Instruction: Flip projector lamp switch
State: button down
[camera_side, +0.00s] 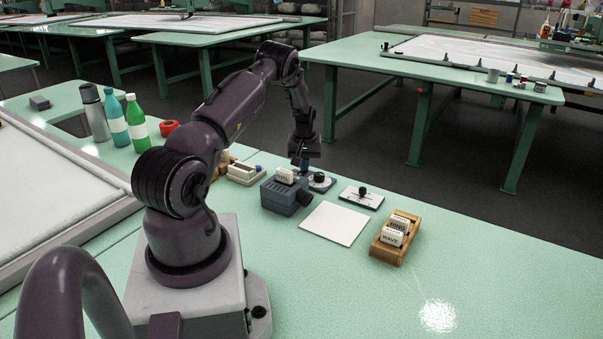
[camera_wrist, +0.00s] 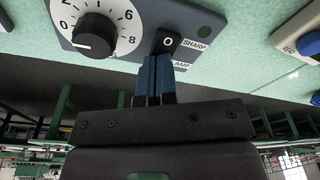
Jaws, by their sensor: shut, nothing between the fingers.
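A blue-grey control box (camera_wrist: 135,20) fills the top of the wrist view. It carries a black dial (camera_wrist: 95,35) on a white numbered scale and a small black lamp switch (camera_wrist: 168,41) marked "O". Labels beside the switch read "SHARP" and "LAMP", the latter partly hidden. My gripper (camera_wrist: 158,62) has its blue fingers together and empty, with the tips at the switch's near edge; I cannot tell whether they touch it. In the side view my gripper (camera_side: 304,168) points down at the control box (camera_side: 321,183), just behind the blue-grey projector (camera_side: 283,197).
A white card (camera_side: 334,223) lies in front of the projector. A wooden rack (camera_side: 376,254) of labelled slides stands to the right, near a plate with a black knob (camera_side: 361,196). A tray (camera_side: 245,174) and bottles (camera_side: 137,122) stand left. The table's front right is clear.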

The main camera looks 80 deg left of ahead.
jog(key=shift+f, duration=0.1)
jog(key=shift+r, duration=3.5)
jog(key=shift+s+d, duration=0.1)
jog(key=s+d, duration=0.1)
jog(key=s+d+f+h, duration=0.1)
jog(key=shift+d+f+m+g, duration=0.15)
jog(key=shift+d+m+g, duration=0.15)
jog(key=shift+d, duration=0.05)
jog(key=w+d+r+m+t, duration=0.1)
jog(key=d+r+m, duration=0.2)
jog(key=d+r, duration=0.75)
jog(key=w+d+r+m, duration=0.1)
jog(key=d+r+m, duration=0.2)
jog(key=d+r, duration=0.7)
jog(key=s+d+r+m+t, duration=0.1)
jog(key=s+d+r+m, duration=0.1)
jog(key=d, duration=0.5)
jog(key=s+d+r+m+t, duration=0.2)
jog(key=s+d+m, duration=0.1)
jog(key=d, duration=0.5)
jog(key=s+d+r+m+t, duration=0.1)
jog(key=s+d+r+m, duration=0.1)
jog(key=d, duration=0.5)
jog(key=shift+s+d+r+m+t+h, duration=0.35)
jog(key=shift+s+m, duration=0.35)
jog(key=shift+s, duration=0.25)
